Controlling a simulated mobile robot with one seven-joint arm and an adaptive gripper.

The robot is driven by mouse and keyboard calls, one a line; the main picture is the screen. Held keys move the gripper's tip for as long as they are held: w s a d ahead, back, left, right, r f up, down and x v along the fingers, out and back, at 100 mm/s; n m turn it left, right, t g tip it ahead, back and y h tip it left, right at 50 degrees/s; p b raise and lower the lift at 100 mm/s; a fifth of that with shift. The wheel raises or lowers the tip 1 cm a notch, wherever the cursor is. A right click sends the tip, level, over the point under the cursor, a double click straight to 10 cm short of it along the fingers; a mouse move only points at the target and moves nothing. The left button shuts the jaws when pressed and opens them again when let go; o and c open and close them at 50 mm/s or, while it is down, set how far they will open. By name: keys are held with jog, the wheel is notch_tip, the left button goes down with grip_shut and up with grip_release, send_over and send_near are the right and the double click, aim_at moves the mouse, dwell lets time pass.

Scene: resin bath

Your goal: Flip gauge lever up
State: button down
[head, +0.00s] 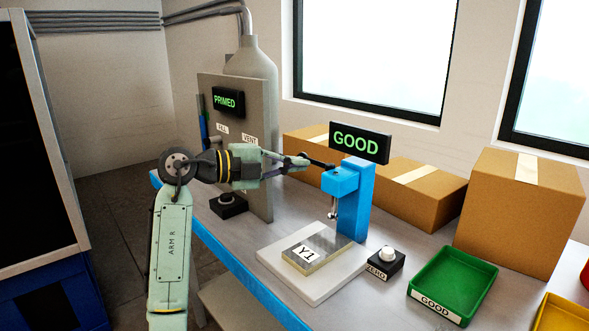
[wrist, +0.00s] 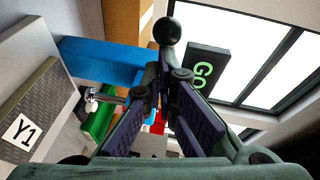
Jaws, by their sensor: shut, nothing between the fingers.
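The blue gauge stand (head: 357,200) rises from a white base plate (head: 265,258). Its dark display (head: 360,143) reads GOOD in green. A metal block labelled Y1 (head: 318,263) lies on the plate beside the gauge's thin probe (head: 334,207). The dark lever (head: 321,164) shows near the top of the gauge, and its round black knob (wrist: 167,31) shows just beyond my fingers in the wrist view. My gripper (head: 304,162) is shut and empty at the left of the gauge top, close to the lever. I cannot tell whether it touches the lever.
A grey panel with a PRIMED display (head: 228,101) stands behind my arm. A ZERO button (head: 386,263) and a green tray marked GOOD (head: 455,280) are right of the gauge. A yellow tray (head: 565,314) is at the right edge. Cardboard boxes (head: 520,220) line the wall.

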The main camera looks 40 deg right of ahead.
jog(key=shift+w+d, duration=0.2)
jog(key=shift+d, duration=0.05)
jog(key=shift+w+d, duration=0.1)
dwell(0.5)
